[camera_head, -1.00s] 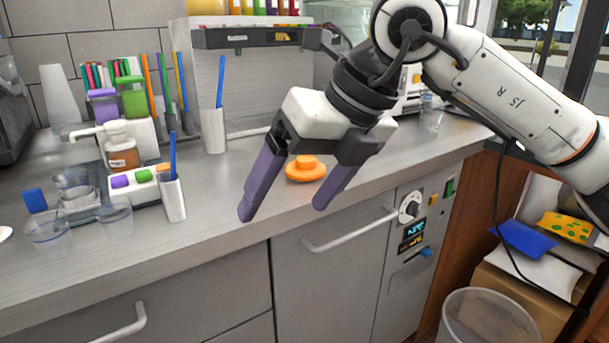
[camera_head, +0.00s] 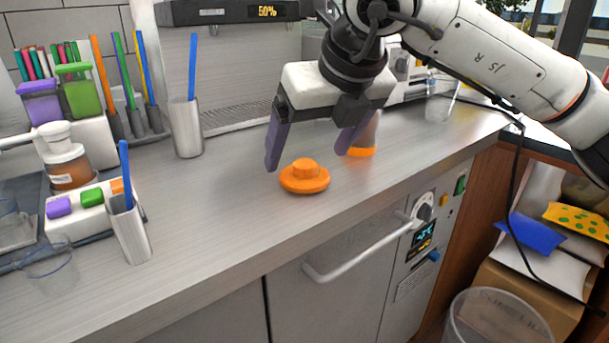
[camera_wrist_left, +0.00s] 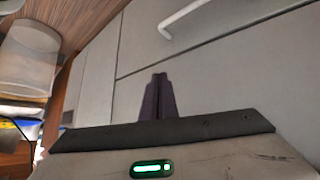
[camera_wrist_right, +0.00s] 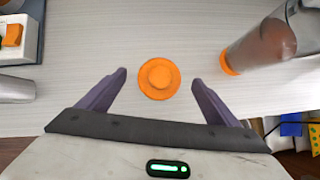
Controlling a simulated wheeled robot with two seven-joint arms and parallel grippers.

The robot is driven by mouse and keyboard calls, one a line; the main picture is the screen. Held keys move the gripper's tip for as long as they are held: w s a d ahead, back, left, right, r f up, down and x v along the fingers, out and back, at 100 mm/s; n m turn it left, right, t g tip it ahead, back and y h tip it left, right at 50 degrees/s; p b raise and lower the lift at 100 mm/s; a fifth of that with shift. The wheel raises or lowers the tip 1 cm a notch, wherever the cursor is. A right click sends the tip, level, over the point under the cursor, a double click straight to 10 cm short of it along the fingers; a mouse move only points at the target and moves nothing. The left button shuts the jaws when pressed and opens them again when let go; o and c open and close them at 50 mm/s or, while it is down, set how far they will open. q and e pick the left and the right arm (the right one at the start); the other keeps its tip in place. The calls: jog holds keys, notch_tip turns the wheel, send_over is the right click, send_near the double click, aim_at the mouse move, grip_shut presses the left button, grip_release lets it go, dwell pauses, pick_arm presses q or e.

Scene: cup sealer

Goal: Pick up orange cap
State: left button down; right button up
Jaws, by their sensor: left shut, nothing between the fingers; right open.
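The orange cap (camera_head: 305,176) lies on the grey counter, a wide disc with a raised round knob. It also shows in the right wrist view (camera_wrist_right: 159,77), centred between and just beyond the fingertips. My right gripper (camera_head: 311,157) is open and empty, its purple fingers spread behind and above the cap, not touching it. My left gripper (camera_wrist_left: 160,80) shows only in the left wrist view; its fingers are shut together with nothing between them, in front of grey cabinet fronts.
A clear shaker with an orange base (camera_wrist_right: 262,46) stands right of the cap. Left on the counter (camera_head: 215,215) are a cup with a blue straw (camera_head: 186,128), another straw holder (camera_head: 131,232) and a jar (camera_head: 67,165). The counter's front edge is close to the cap.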

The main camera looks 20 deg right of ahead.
aim_at(305, 162)
jog(key=x, duration=0.4)
jog(key=shift+f, duration=0.25)
jog(key=c, duration=1.1)
